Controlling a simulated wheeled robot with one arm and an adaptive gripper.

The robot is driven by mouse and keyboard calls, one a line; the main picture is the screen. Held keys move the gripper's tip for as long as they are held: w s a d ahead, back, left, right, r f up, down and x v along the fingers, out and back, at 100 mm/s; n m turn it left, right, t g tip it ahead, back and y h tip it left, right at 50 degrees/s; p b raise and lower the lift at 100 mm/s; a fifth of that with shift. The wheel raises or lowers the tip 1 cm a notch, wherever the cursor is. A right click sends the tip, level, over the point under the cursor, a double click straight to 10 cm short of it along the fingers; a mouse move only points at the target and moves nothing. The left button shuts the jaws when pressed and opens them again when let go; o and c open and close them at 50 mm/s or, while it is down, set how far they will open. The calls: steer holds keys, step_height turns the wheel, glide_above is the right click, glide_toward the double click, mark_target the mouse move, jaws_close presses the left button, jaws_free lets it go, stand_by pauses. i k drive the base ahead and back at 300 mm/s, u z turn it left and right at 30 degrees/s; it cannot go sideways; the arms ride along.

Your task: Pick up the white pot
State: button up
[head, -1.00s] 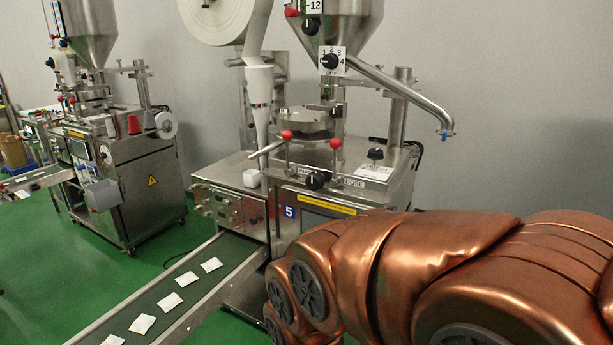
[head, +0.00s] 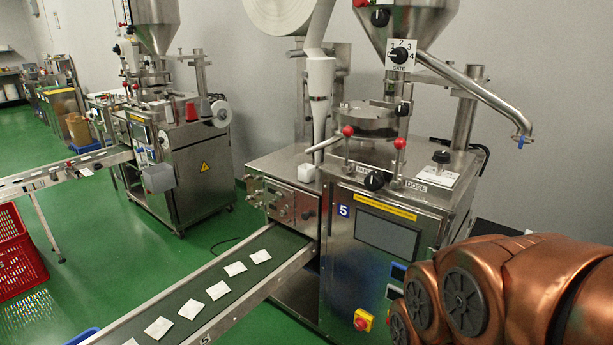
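A small white pot-like block (head: 306,172) sits on the steel top of the packing machine marked 5 (head: 345,268), near its front left corner. It stands just left of the machine's forming tube and a red-knobbed lever. It is small in the picture, so I cannot tell if it is hollow. My copper-coloured arm fills the lower right of the head view, to the right of the machine's front. My gripper is out of view.
A conveyor (head: 225,291) with several teabags runs from the machine to the lower left. A metal spout (head: 480,92) juts out on the right. A second packing machine (head: 190,165) and a red crate (head: 20,262) stand left. Green floor lies between the machines.

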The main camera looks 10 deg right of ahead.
mark_target(305, 171)
steer(key=u, duration=0.15)
steer(key=i, duration=0.85)
steer(key=u, duration=0.9)
steer(key=i, duration=0.7)
steer(key=u, duration=0.3)
